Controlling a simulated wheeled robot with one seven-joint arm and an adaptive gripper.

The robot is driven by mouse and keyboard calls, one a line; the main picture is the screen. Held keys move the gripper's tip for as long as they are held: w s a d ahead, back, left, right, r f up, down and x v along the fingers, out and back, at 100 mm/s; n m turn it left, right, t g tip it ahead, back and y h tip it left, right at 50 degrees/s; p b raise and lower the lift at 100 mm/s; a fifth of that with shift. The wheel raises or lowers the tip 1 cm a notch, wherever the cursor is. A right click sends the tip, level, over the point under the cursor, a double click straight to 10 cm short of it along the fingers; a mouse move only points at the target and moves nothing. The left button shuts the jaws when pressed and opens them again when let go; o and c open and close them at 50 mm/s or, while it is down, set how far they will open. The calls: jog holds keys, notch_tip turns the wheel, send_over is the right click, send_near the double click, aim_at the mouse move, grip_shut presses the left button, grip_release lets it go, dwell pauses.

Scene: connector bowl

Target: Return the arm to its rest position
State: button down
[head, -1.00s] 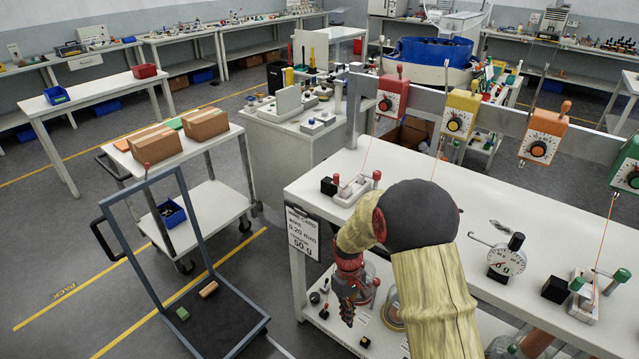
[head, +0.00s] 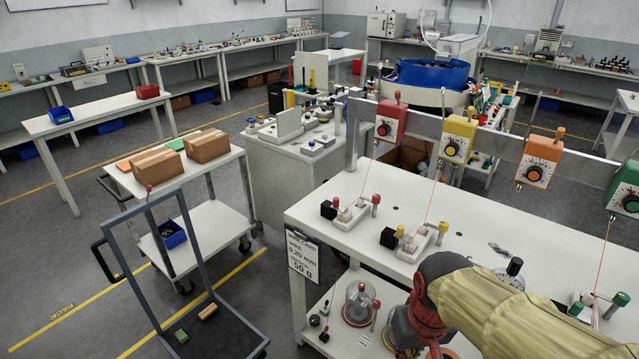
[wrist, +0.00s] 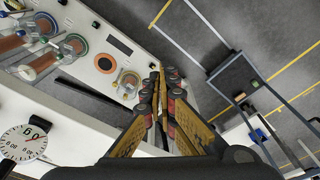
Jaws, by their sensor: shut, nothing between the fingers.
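My arm (head: 480,305) reaches in from the lower right of the head view, in front of the white workbench. Its lower end runs out of the bottom of that view, so the fingertips are hidden there. In the wrist view my gripper (wrist: 157,78) shows with its long fingers together at the tips and nothing between them. The fingers hang beside the edge of the bench's lower shelf (wrist: 72,38), apart from any object that I can make out.
The white workbench (head: 350,235) carries small clamp fixtures. Tension units, one red (head: 391,122), hang on the rail above. Spools (head: 360,303) stand on the lower shelf. A blue-framed cart (head: 212,325) stands on the floor at left, with open floor between it and the bench.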

jog(key=s+d+r+t+p, duration=0.1)
jog(key=s+r+t, duration=0.3)
jog(key=r, duration=0.6)
jog(key=shift+s+d+r+m, duration=0.2)
jog(key=shift+s+d+m, duration=0.2)
jog(key=shift+s+d, duration=0.3)
jog(key=c, duration=2.6)
grip_release()
